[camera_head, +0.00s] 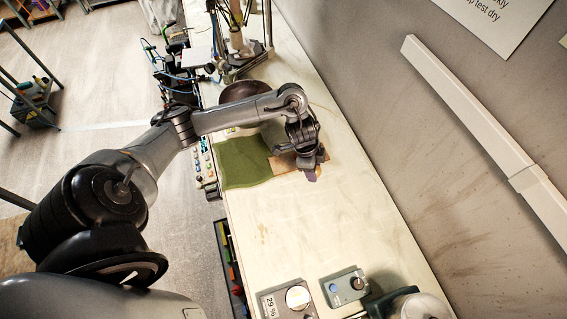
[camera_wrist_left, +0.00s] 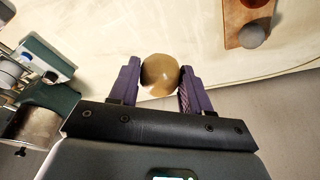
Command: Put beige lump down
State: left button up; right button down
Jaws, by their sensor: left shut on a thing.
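The beige lump (camera_wrist_left: 159,74) is round and sits between the two purple fingers of my left gripper (camera_wrist_left: 160,82) in the left wrist view. The fingers touch it on both sides, and the gripper is shut on it. In the head view my left gripper (camera_head: 314,174) is over the pale bench, at the right end of a wooden board (camera_head: 284,163). The lump is hidden there by the gripper. The board also shows at the top right of the wrist view (camera_wrist_left: 237,16), with a grey ball (camera_wrist_left: 252,36) on its end. My right gripper is not in view.
A green mat (camera_head: 242,162) lies left of the board, with a dark bowl (camera_head: 243,91) behind. Boxes with knobs, one marked 29 (camera_head: 284,302) and one blue-grey (camera_head: 344,287), stand at the near end. The pale bench (camera_head: 300,220) between is clear. A wall runs along the right.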

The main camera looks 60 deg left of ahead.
pick_arm(q)
jog(key=s+a+f, duration=0.2)
jog(key=a, duration=0.2)
jog(key=b, duration=0.1)
send_over(281, 164)
jog(key=f, duration=0.6)
jog(key=shift+s+a+f, duration=0.3)
jog(key=shift+a+f, duration=0.05)
jog(key=shift+f, duration=2)
jog(key=shift+f, duration=0.15)
jog(key=o, duration=1.2)
